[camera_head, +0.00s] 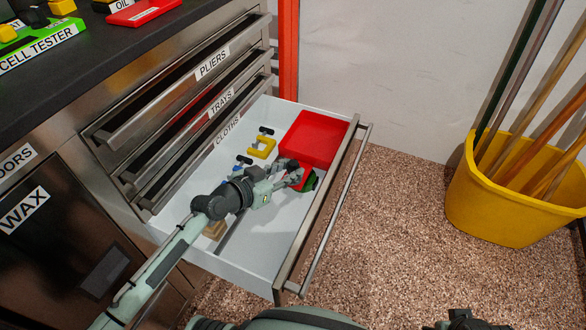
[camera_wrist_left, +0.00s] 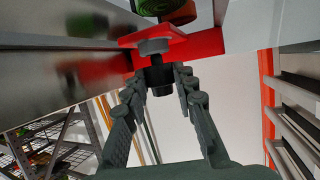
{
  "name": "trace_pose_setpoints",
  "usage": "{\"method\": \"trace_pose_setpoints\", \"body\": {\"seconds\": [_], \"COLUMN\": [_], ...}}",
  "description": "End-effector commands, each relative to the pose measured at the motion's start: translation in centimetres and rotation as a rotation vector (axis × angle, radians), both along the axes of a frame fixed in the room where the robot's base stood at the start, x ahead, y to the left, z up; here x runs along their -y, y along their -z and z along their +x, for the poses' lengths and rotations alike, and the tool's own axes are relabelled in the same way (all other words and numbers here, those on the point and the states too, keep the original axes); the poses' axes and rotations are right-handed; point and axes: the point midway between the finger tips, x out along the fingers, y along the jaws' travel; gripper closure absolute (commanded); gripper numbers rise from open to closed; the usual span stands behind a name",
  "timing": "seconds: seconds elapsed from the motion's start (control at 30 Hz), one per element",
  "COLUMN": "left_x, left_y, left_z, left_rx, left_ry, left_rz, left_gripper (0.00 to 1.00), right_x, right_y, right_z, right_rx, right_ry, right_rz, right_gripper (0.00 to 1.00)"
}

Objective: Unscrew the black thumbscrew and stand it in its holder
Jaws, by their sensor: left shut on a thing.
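The black thumbscrew (camera_wrist_left: 161,80) is between the fingers of my left gripper (camera_wrist_left: 160,85) in the left wrist view. Its dark shaft meets a grey collar (camera_wrist_left: 152,46) on a red piece (camera_wrist_left: 190,46). In the head view my left gripper (camera_head: 294,176) reaches into the open drawer beside a small red and green thing (camera_head: 309,182); the thumbscrew is hard to make out there. I cannot tell which thing is the holder. A dark part at the bottom edge of the head view may be my right gripper (camera_head: 460,320); its fingers are not clear.
The white drawer (camera_head: 258,262) also holds a red tray (camera_head: 330,122), a yellow clamp-like piece (camera_head: 262,151), a small blue thing and a wooden block (camera_head: 214,230). The drawer's front and handle (camera_head: 337,210) border it on the right. A yellow bin (camera_head: 490,215) stands farther right.

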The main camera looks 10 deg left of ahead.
Motion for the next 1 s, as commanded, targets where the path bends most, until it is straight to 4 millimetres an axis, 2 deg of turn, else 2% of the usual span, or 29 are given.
{"method": "trace_pose_setpoints", "body": {"seconds": [0.6, 0.9, 1.0], "left_x": [0.0, 0.1, 0.9], "left_y": [-2.1, -2.1, -2.9], "left_z": [0.0, 0.0, -0.5], "left_rx": [0.0, 0.001, 0.005], "left_ry": [0.0, 0.0, 0.004], "left_rz": [0.001, 0.0, -0.003], "left_gripper": [1.0, 1.0, 1.0], "right_x": [0.0, 0.0, 0.0], "right_y": [-2.0, -1.9, -1.4], "right_z": [0.0, 0.0, 0.0], "right_rx": [0.0, 0.0, -0.003], "right_ry": [0.0, 0.0, 0.0], "right_rz": [0.0, 0.0, 0.002], "right_gripper": [0.6, 0.6, 0.6]}}
